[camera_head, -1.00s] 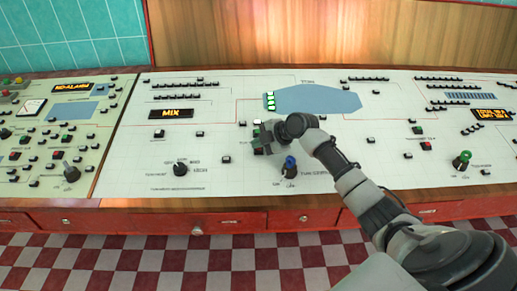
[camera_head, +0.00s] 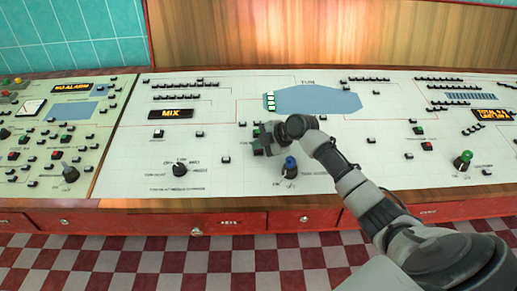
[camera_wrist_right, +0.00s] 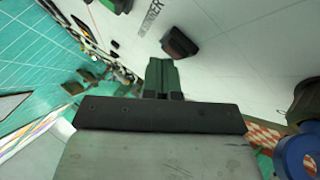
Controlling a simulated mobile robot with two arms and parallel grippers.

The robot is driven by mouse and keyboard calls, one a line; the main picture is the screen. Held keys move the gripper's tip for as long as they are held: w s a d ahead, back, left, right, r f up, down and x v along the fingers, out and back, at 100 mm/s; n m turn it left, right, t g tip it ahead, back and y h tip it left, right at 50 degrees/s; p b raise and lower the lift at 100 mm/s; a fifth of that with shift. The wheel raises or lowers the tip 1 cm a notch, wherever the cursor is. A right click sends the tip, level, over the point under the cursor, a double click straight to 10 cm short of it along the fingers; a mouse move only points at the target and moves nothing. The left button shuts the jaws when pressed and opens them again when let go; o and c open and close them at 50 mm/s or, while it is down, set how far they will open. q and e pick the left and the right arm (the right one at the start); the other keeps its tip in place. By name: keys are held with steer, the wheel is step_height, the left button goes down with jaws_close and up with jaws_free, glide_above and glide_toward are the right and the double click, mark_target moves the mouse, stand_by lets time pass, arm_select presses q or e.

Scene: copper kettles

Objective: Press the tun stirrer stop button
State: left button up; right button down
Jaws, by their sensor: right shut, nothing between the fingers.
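My right gripper (camera_head: 262,146) is shut and empty, low over the middle of the white control panel, below the blue tun shape. In the right wrist view its closed fingertips (camera_wrist_right: 162,66) point at the panel, just beside a black-framed button with a dark red face (camera_wrist_right: 180,43). I cannot tell whether the fingertips touch the panel or this button. In the head view my gripper and wrist hide that button. A small green button (camera_head: 256,132) shows at the gripper's upper left edge. The labels are too small to confirm which is the stirrer stop. My left gripper is not in view.
A blue-topped lever (camera_head: 290,167) stands right of the gripper, close to my forearm. A black rotary knob (camera_head: 180,170) is at the left, and a green-topped lever (camera_head: 463,160) at the right. The orange MIX display (camera_head: 171,114) is at the upper left.

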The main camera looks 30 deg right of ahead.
steer(key=shift+s+r+p, duration=0.15)
steer(key=shift+r+p, duration=0.35)
steer(key=shift+r, duration=0.25)
steer(key=r+p, duration=0.2)
steer(key=r, duration=0.1)
steer(key=s+r+p, duration=0.1)
steer(key=r+p, duration=0.1)
steer(key=shift+a, duration=0.3)
steer(key=shift+w+f, duration=0.1)
